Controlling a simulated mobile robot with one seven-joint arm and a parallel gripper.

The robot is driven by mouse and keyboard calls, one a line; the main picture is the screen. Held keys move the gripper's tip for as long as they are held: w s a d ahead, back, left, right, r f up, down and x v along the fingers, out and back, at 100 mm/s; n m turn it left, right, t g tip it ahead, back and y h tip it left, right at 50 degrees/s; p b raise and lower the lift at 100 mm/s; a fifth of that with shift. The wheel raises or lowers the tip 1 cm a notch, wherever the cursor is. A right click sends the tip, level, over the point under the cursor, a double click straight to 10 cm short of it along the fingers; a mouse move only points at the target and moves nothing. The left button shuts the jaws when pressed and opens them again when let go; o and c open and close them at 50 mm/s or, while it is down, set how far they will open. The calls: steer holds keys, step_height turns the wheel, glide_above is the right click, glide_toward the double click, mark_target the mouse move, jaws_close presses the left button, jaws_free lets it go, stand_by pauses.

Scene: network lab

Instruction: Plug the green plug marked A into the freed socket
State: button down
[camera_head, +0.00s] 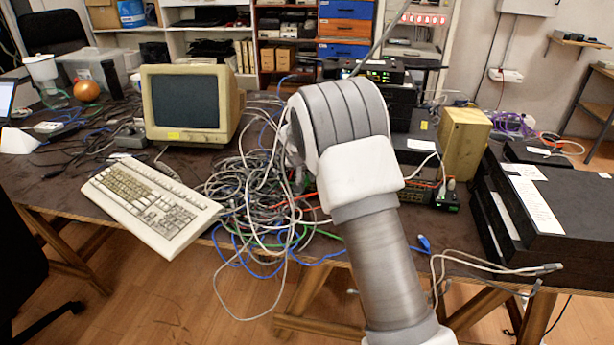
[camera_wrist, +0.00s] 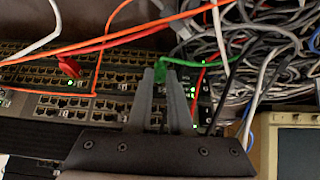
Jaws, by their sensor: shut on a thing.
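In the wrist view my gripper (camera_wrist: 162,76) is shut on a green plug (camera_wrist: 160,70), with its green cable (camera_wrist: 200,62) curving off to the right. No letter A is readable on it. The fingertips and plug are over the right part of a dark network switch (camera_wrist: 60,101) with rows of sockets. I cannot tell whether the plug touches a socket, and the fingers hide the sockets under them. A red plug (camera_wrist: 69,64) sits in the switch further left, above a lit green light. In the head view my arm hides the gripper and plug.
Orange cables (camera_wrist: 97,70) cross the switch. A tangle of grey cables (camera_head: 245,190) lies beside it, near the beige monitor (camera_head: 188,103) and keyboard (camera_head: 152,203). A tan box (camera_head: 463,143) and black cases (camera_head: 540,205) stand to the right. Loose cable ends hang at the table's front edge.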

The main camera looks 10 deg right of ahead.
steer(key=shift+w, duration=0.25)
steer(key=c, duration=0.8)
jaws_free()
steer(key=shift+d, duration=0.1)
steer(key=shift+o, duration=0.2)
steer(key=p+v, duration=0.2)
steer(key=v, duration=1.5)
steer(key=shift+r, duration=0.2)
